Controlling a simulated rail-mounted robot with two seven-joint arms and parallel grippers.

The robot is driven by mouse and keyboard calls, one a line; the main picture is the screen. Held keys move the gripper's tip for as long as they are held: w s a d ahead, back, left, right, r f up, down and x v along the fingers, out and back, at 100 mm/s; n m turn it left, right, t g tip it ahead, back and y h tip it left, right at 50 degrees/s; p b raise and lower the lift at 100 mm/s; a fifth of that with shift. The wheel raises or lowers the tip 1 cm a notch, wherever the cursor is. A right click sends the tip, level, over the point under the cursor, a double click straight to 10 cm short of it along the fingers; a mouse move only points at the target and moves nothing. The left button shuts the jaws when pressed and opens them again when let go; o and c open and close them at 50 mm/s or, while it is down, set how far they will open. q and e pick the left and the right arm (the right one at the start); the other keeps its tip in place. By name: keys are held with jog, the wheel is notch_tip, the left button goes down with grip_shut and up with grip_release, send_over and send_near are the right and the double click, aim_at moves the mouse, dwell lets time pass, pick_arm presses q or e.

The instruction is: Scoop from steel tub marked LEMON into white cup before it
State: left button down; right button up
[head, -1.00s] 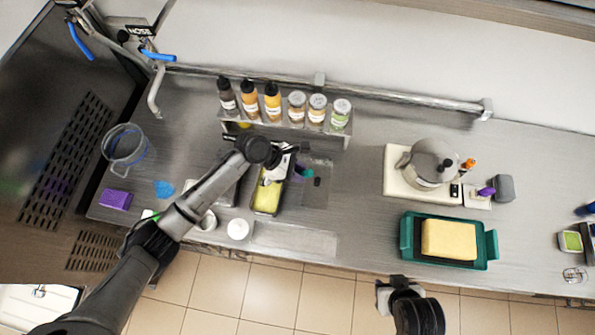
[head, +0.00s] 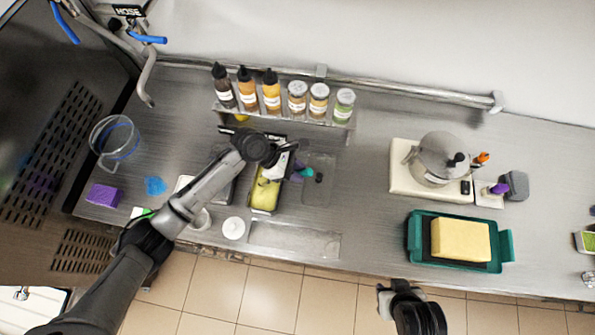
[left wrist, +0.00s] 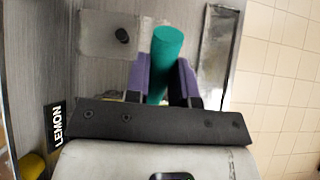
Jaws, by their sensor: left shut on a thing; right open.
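The steel tub (head: 264,197) with yellow contents is set in the counter, partly under my left arm. A black LEMON label (left wrist: 57,137) shows in the left wrist view. My left gripper (head: 297,173) is over the tub's back right side, its purple-padded fingers (left wrist: 161,88) shut on a teal cylindrical handle (left wrist: 167,45). The scoop's bowl is hidden. A white cup (head: 233,228) stands in front of the tub, to the left. My right gripper (head: 387,300) is open and empty beyond the counter's front edge.
A rack of bottles and jars (head: 282,118) stands behind the tub. A clear pitcher (head: 115,142) and purple sponge (head: 103,195) are at left. A metal pot (head: 440,158) and a teal tray (head: 414,240) with a yellow block are at right.

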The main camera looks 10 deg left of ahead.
aim_at(312, 170)
pick_arm(q)
jog(key=shift+a+f+b, duration=0.15)
jog(key=shift+b, duration=0.15)
jog(key=shift+r+p, duration=0.2)
jog(key=shift+p, duration=0.45)
jog(key=shift+d+f+y+p, duration=0.5)
jog(key=shift+d+y+p, duration=0.1)
jog(key=shift+p, duration=0.5)
jog(key=p, duration=0.1)
jog(key=d+f+y+p, duration=0.1)
jog(key=shift+s+d+f+y+p, duration=0.1)
jog(key=shift+d+f+y+p, duration=0.05)
jog(key=shift+f+y+p, duration=0.2)
jog(key=shift+r+p, duration=0.5)
jog(key=shift+p, duration=0.05)
notch_tip(312, 170, up, 3)
jog(key=p, duration=0.4)
jog(key=d+y+p, duration=0.1)
jog(key=p, duration=0.1)
jog(key=shift+f+p, duration=0.15)
jog(key=shift+p, duration=0.2)
jog(key=shift+d+f+y+p, duration=0.2)
jog(key=shift+d+y+p, duration=0.2)
jog(key=shift+y+p, duration=0.3)
jog(key=shift+d+f+y, duration=0.15)
jog(key=shift+d+y, duration=0.15)
jog(key=shift+y, duration=0.25)
jog(key=shift+p, duration=0.3)
jog(key=shift+f, duration=0.1)
